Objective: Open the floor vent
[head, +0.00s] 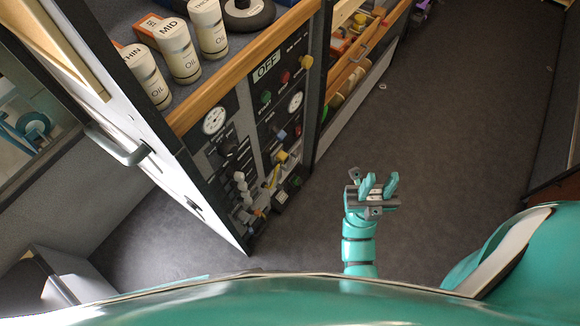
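No floor vent can be made out in the head view. The dark grey floor (440,120) shows no grille or lever that I can identify. My gripper (380,180) is teal and grey and is above the floor, right of the control panel. Its two teal fingers stand apart with a gap between them, and nothing shows in it. The floor just behind and under my arm is hidden.
A control panel (229,162) with dials, knobs and an OFF sign stands left. Oil bottles (179,55) stand on the wood-edged shelf above it. A small pale object (382,86) lies on the otherwise open floor.

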